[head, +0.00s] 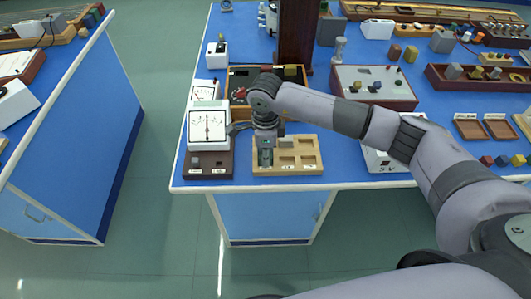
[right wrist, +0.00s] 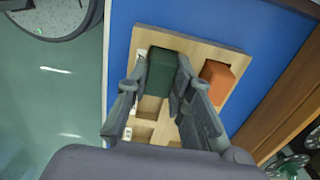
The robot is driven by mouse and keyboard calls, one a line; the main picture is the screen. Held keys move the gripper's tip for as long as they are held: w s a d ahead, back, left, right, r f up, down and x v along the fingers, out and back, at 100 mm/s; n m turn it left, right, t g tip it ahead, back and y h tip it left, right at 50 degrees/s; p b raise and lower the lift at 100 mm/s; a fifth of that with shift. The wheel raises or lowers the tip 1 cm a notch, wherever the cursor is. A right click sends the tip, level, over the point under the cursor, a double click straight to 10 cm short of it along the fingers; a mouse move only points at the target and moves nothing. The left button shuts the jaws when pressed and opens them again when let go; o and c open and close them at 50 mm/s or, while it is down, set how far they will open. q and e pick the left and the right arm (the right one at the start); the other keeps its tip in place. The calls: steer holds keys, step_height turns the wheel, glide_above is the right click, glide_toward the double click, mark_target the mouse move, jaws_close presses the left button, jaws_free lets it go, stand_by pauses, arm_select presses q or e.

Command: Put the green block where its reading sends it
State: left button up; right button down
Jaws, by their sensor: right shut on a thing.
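My right gripper (head: 265,158) points down over the left part of a pale wooden tray (head: 318,160) with several square recesses. In the right wrist view its fingers (right wrist: 160,95) are shut on the green block (right wrist: 161,68). The block is at one end of the tray (right wrist: 205,47); I cannot tell whether it rests in a recess or hangs just above. An orange block (right wrist: 217,80) sits at the tray beside it. A white dial meter (head: 207,128) stands left of the tray, its red needle near upright. My left gripper is not in view.
A dark brown base with labels (head: 218,172) lies in front of the meter. A white-topped control box (head: 372,85) and a long brown tray (head: 490,82) stand to the right. The blue bench has a white front edge (head: 240,187) close to the tray.

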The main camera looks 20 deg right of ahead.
steer(key=c, duration=1.3)
jaws_free()
steer(key=shift+c, duration=0.2)
step_height(320, 180, up, 12)
